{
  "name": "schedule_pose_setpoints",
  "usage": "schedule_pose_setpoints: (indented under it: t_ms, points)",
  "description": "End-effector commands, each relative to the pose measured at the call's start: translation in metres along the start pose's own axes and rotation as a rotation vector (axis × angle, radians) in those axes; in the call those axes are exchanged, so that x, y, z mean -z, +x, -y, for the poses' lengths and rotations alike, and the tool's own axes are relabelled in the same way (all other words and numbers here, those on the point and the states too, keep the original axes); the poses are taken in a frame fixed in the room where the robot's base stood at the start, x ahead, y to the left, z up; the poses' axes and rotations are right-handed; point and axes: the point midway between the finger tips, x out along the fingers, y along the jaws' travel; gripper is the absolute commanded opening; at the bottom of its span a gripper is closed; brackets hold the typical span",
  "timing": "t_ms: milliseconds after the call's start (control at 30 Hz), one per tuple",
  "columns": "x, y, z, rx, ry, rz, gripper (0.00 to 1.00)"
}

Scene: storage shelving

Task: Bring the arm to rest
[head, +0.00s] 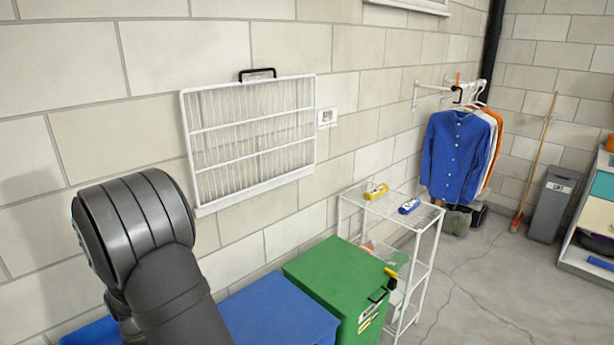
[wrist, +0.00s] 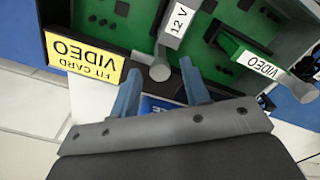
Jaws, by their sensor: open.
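My gripper (wrist: 160,92) shows in the wrist view with its two blue fingers apart and nothing held between them. Just beyond the fingertips is an open grey case (wrist: 296,28) with green boards (wrist: 215,85) inside. A grey lever or post with a "12 V" tag (wrist: 180,22) stands close ahead of the fingers. In the head view, a dark link of my arm (head: 135,225) rises at the lower left; my gripper is out of that view.
A yellow "FIT CARD VIDEO" sign (wrist: 82,60) stands left of the fingers, and a white "VIDEO" tag (wrist: 261,64) is at right. In the head view, a green bin (head: 330,270), blue surface (head: 275,310) and white wire rack (head: 432,245) are right of my arm. A white wall grille (head: 250,130) hangs behind.

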Motion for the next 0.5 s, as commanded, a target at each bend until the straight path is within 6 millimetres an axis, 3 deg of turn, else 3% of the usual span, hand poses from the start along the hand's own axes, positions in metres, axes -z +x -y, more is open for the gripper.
schedule_pose_setpoints:
  t_ms: [500]
  points:
    - [-0.0002, -0.0002, 0.0001, 0.000, 0.414, 0.001, 0.42]
